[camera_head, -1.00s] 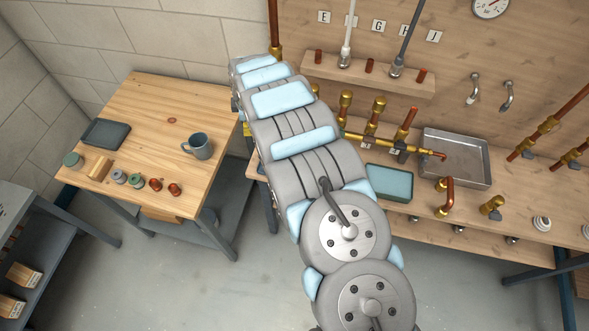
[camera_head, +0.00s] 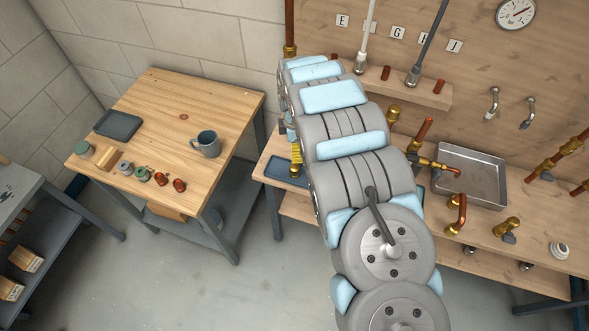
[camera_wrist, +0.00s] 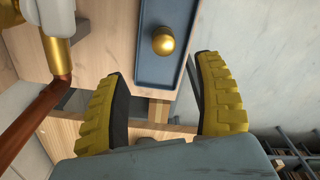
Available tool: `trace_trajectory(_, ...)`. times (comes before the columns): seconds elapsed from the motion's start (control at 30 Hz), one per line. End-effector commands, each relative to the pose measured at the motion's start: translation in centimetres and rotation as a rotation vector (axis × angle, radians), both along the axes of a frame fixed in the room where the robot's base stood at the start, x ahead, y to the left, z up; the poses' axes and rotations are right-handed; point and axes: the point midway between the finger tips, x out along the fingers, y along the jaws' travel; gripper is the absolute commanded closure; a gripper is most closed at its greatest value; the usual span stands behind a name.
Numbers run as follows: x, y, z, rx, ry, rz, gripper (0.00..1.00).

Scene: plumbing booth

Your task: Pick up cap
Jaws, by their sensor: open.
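A round brass cap (camera_wrist: 163,40) sits on a dark blue tray (camera_wrist: 150,72) in the wrist view. It lies beyond my fingertips, roughly in line with the gap between them. My gripper (camera_wrist: 162,70) is open, its two yellow ribbed fingers apart with nothing between them. In the head view, the tray (camera_head: 276,174) shows at the left end of the workbench, with yellow finger parts (camera_head: 296,160) beside it. The cap is hidden there behind my arm.
A copper pipe (camera_wrist: 38,105) with brass fittings stands left of the tray in the wrist view. In the head view, a metal basin (camera_head: 470,178) is at right. A separate table with a mug (camera_head: 206,144) and several small parts is at left.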

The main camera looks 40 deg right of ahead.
Motion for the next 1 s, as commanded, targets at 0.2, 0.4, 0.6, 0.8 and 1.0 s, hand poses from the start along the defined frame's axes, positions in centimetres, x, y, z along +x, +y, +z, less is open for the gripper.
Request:
trace_trajectory(0.2, -0.1, 0.1, -2.6, 0.003, 0.002, 0.0, 0.31)
trace_trajectory(0.4, 0.0, 0.1, -4.4, 0.001, -0.001, 0.0, 0.31)
trace_trajectory(0.6, -0.1, 0.1, -5.8, 0.002, 0.002, 0.0, 0.31)
trace_trajectory(0.8, 0.0, 0.1, -6.1, 0.001, 0.001, 0.0, 0.31)
trace_trajectory(1.0, 0.0, 0.3, -7.2, 0.0, -0.001, 0.0, 0.31)
